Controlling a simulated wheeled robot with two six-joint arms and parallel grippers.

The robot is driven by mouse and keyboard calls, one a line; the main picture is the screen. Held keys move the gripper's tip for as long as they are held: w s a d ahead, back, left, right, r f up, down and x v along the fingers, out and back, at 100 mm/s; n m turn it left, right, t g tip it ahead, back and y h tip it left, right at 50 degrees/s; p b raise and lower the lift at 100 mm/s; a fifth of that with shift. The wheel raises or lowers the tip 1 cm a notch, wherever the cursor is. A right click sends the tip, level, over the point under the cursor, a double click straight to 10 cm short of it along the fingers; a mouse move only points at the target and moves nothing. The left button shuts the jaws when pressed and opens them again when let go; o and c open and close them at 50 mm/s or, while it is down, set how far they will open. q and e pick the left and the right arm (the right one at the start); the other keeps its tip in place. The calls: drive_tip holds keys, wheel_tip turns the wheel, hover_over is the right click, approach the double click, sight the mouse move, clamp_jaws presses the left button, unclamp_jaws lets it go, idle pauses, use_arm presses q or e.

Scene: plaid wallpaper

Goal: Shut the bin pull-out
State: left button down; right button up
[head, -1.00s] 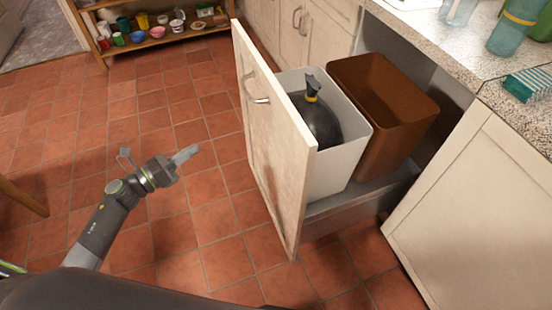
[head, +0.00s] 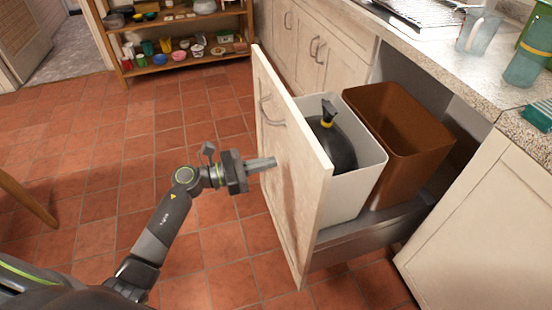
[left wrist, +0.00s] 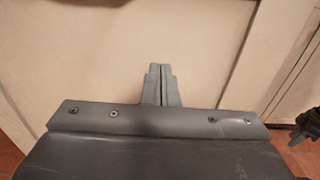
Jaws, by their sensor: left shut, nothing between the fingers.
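The bin pull-out (head: 294,170) stands open in the head view, its cream front panel well out from the cabinet. It carries a white bin (head: 358,190) with a black tied bag (head: 333,143) in it, and a brown bin (head: 425,140) behind. A metal handle (head: 268,110) is on the front panel. My left gripper (head: 272,162) is shut and empty, its tips close to the panel's outer face below the handle; I cannot tell if they touch. In the left wrist view the shut fingers (left wrist: 160,70) point at the cream panel (left wrist: 100,50).
A speckled counter (head: 430,50) with glass vessels runs above the cabinets at the right. A closed cabinet front (head: 480,220) stands right of the pull-out. A wooden shelf (head: 190,62) with dishes is at the back. The tiled floor (head: 110,190) is mostly clear at left.

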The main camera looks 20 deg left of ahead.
sight(288, 159)
use_arm(q)
drive_tip(key=shift+x, duration=1.45)
use_arm(e)
drive_tip(key=shift+s+d+f, duration=0.1)
drive_tip(key=shift+f, duration=0.35)
